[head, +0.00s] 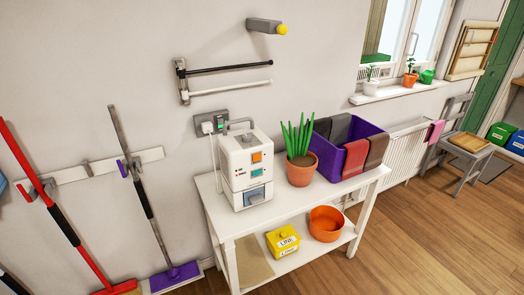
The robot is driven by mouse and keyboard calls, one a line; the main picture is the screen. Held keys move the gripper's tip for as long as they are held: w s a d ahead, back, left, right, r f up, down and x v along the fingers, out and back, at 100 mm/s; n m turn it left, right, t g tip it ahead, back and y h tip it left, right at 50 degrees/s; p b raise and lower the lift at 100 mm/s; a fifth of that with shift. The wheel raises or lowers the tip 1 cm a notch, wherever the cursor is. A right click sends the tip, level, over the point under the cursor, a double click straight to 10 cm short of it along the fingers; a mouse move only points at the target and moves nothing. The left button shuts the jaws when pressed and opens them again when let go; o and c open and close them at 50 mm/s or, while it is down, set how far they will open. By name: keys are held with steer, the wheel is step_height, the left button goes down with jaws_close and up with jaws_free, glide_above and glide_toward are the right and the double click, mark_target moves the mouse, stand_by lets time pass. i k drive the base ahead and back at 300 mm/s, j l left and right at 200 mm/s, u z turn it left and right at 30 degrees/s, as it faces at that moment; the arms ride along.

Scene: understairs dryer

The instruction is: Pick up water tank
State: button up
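A white boxy appliance (236,162) with a grey top handle stands on the left end of a white table. Its front has an orange square, a teal square and small dark marks. Low on its front is a grey-blue block (255,195), which may be the water tank; I cannot tell for sure. It appears to sit in the appliance. My gripper is not in view.
The white table (213,202) also bears a potted plant (301,170) and a purple bin (337,160) of cloths. Its lower shelf holds a yellow box (283,241) and an orange bowl (326,223). A purple mop (177,275) leans left. Wooden floor (420,235) at right is clear.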

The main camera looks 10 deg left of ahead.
mark_target(253, 195)
steer(key=i+j+u, duration=0.3)
steer(key=i+j, duration=0.3)
steer(key=i+l+u, duration=1)
steer(key=l, duration=0.2)
steer(key=l+u, duration=0.15)
steer(key=l, duration=0.3)
steer(key=k+l+u, duration=0.15)
steer(key=l, duration=0.25)
steer(key=l+u, duration=0.2)
steer(key=l, duration=0.25)
steer(key=k+l+u, duration=0.15)
steer(key=l, duration=0.2)
steer(key=k+l+u, duration=0.15)
steer(key=l, duration=0.25)
steer(key=k+l, duration=0.25)
steer(key=k+j, duration=0.25)
steer(key=i+l, duration=0.4)
